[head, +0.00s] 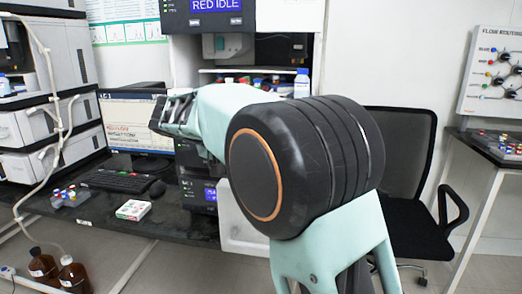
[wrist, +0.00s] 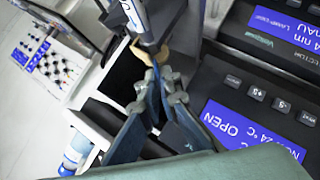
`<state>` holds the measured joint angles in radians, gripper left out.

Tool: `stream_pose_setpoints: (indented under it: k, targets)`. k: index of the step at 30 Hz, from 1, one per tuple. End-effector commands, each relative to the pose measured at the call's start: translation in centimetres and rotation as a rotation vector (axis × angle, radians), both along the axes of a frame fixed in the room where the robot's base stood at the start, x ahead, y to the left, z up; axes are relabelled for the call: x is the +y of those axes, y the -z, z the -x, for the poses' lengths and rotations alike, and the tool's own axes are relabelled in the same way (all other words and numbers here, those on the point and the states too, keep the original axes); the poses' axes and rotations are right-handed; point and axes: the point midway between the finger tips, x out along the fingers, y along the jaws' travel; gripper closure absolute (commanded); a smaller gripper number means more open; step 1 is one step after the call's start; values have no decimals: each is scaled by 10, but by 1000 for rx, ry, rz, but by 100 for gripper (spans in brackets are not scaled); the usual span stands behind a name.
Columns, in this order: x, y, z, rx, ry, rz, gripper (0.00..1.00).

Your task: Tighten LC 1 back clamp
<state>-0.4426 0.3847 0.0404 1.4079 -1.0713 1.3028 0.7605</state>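My gripper (wrist: 158,84) reaches from the bottom of the wrist view. Its two dark fingers come close together at the tips, right by a tan ring-like part (wrist: 148,52), which may be the clamp. A slim grey column (wrist: 144,34) with a white tag (wrist: 134,14) runs up from that part. I cannot tell whether the fingertips grip the tan part or only stand beside it. In the head view my gripper (head: 172,112) is at the left of my arm, in front of the monitor's right edge; no clamp shows clearly there.
A module display (wrist: 245,135) reading OPEN is close on the right in the wrist view. The head view shows a monitor (head: 132,122), a keyboard (head: 118,181), a small white-and-green box (head: 133,210), brown bottles (head: 74,275) and an office chair (head: 412,170).

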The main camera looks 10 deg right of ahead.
Motion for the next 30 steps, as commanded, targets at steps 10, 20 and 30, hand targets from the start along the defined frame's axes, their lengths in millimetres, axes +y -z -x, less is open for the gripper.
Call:
stream_pose_setpoints:
  k: [10, 20, 30]
  targets:
    - [1, 4, 0, 23, 2, 59, 100]
    - [1, 4, 0, 24, 2, 59, 100]
    - [2, 3, 0, 22, 1, 58, 79]
